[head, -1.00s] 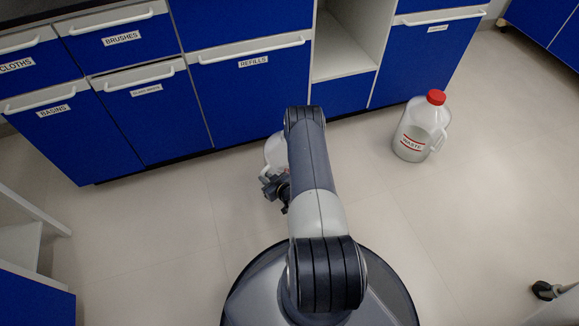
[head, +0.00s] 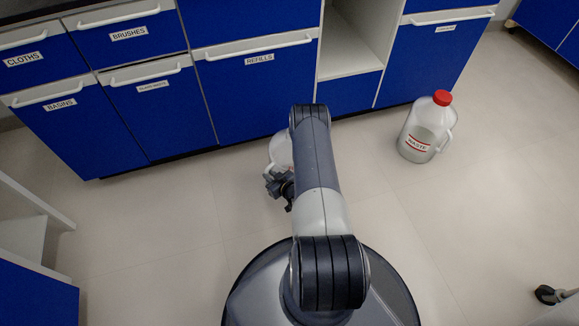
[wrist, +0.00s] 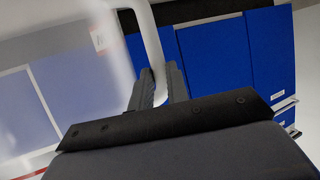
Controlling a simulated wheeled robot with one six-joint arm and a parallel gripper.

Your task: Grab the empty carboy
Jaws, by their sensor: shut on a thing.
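A pale translucent carboy (head: 281,150) shows beside my arm in the head view, mostly hidden behind it. In the wrist view its cloudy wall (wrist: 55,75) fills the left side, and its white handle (wrist: 151,40) runs down between my fingers. My gripper (wrist: 161,82) is shut on that handle. In the head view my gripper (head: 275,183) is dark and partly covered by my arm. I cannot tell whether the carboy touches the floor. A second carboy (head: 424,140) with a red cap and a WASTE label stands upright on the floor to the right, apart from my gripper.
Blue cabinets (head: 258,100) with labelled drawers line the back, with an open white shelf niche (head: 348,50) among them. A white and blue unit (head: 35,240) stands at the left. A caster (head: 548,294) shows at the lower right. Floor is clear on both sides of me.

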